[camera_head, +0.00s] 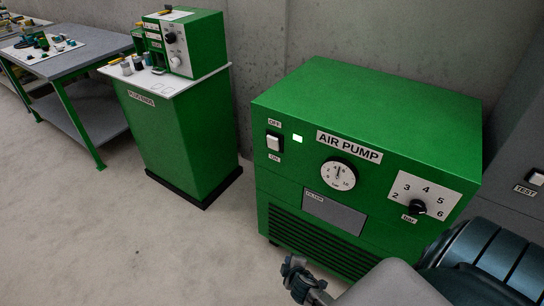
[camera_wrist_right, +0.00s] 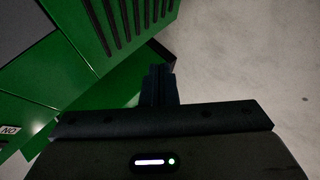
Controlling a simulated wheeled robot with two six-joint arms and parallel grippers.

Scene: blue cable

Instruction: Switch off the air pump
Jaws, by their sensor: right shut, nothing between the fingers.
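The air pump (camera_head: 370,125) is a green box with a labelled front panel. Its white rocker switch (camera_head: 274,142) sits at the upper left of the front, with OFF above it and ON below it. A lit green lamp (camera_head: 297,139) is just right of the switch. My right gripper (camera_head: 300,278) is low in front of the pump, below the switch and apart from it. It is shut and empty; its fingers (camera_wrist_right: 158,85) are together in the right wrist view, with the vented lower pump front beyond. My left gripper is not in view.
The pump also has a round gauge (camera_head: 338,174), a grey filter cover (camera_head: 334,212) and a bar knob (camera_head: 417,207). A green cabinet (camera_head: 185,130) with a device on top stands left. A grey workbench (camera_head: 75,55) is farther left. The floor (camera_head: 140,240) in front is clear.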

